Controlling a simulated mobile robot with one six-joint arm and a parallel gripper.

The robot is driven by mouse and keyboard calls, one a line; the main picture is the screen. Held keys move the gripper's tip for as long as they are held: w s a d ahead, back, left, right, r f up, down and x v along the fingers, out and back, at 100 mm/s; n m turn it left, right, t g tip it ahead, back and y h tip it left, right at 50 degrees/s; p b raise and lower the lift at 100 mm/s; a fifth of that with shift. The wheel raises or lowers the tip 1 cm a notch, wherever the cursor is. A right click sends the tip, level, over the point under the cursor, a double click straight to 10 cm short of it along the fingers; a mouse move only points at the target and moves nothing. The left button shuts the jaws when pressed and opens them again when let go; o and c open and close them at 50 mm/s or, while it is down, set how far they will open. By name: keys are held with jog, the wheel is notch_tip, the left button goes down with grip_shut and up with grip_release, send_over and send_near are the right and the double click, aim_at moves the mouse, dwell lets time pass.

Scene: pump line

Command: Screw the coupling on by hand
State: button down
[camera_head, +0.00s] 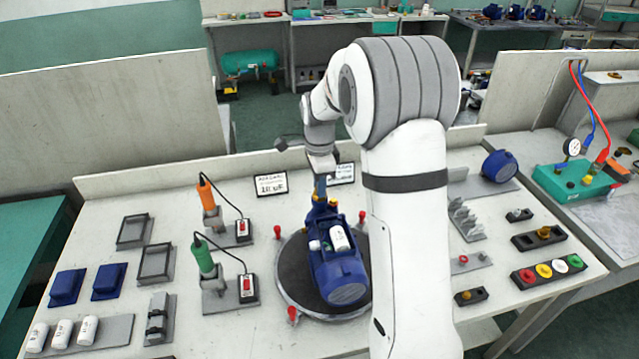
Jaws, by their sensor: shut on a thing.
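A blue pump with a motor (338,274) lies on a round dark turntable (285,268) in the middle of the bench. A white cylinder (339,238) sits on its side. My gripper (320,198) points down at the pump's far end, with its fingers at the upright port there. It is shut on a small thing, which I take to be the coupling. The coupling is too small and too hidden by the fingers to make out, and I cannot tell whether it touches the threads.
Red posts (292,314) stand around the turntable. An orange screwdriver (206,192) and a green one (203,257) stand in holders at left. Blue covers (109,281) and white cylinders (62,333) lie further left. Colored caps (544,270) sit at right, near a dark holder with a brass fitting (544,233).

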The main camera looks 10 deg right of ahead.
dwell(0.3)
jog(key=shift+m, duration=1.9)
jog(key=shift+m, duration=1.8)
jog(key=c, duration=1.3)
grip_release()
jog(key=shift+c, duration=0.2)
jog(key=shift+n, duration=1.8)
